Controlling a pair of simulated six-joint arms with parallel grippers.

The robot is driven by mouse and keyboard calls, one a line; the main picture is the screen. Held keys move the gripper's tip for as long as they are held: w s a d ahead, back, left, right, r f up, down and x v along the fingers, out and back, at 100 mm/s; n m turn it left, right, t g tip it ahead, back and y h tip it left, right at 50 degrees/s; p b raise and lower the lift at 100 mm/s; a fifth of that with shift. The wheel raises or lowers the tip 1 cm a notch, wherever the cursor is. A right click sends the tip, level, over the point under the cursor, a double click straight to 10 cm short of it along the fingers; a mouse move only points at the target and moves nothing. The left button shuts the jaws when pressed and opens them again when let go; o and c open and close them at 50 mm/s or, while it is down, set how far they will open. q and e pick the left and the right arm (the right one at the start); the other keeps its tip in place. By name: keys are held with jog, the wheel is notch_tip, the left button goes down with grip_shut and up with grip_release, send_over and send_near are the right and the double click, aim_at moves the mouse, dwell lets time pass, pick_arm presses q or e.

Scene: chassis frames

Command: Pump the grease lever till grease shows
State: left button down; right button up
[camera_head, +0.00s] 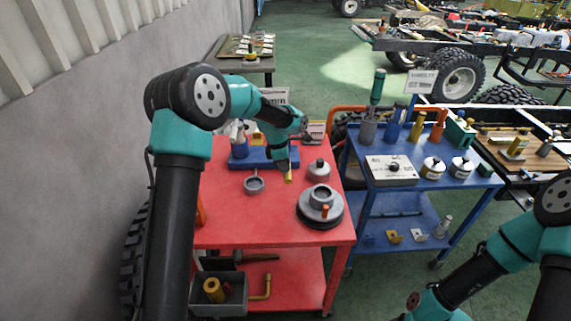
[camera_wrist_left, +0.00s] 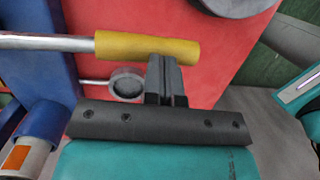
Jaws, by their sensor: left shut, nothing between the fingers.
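The grease lever shows in the left wrist view as a silver rod (camera_wrist_left: 45,42) with a yellow grip (camera_wrist_left: 140,46). In the head view its yellow grip (camera_head: 289,177) shows just under my left gripper (camera_head: 285,163). The gripper's two fingers (camera_wrist_left: 167,75) are shut together with nothing between them. Their tips overlap the yellow grip in the left wrist view; I cannot tell whether they touch it. The pump has a blue base (camera_head: 262,157) on the red cart (camera_head: 225,235), partly hidden by my left arm. A small grey cup (camera_head: 254,185) lies in front of it. I see no grease clearly.
A grey round hub (camera_head: 320,208) and a lidded grey pot (camera_head: 318,170) stand right of the lever. A blue cart (camera_head: 372,218) with bottles and a white box (camera_head: 391,169) stands further right. The red cart's front is clear. A wall bounds the left.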

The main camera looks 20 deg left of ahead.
pick_arm(q)
jog(key=s+v, duration=0.2)
jog(key=v, duration=1)
jog(key=shift+d+r, duration=0.2)
jog(key=shift+d, duration=0.2)
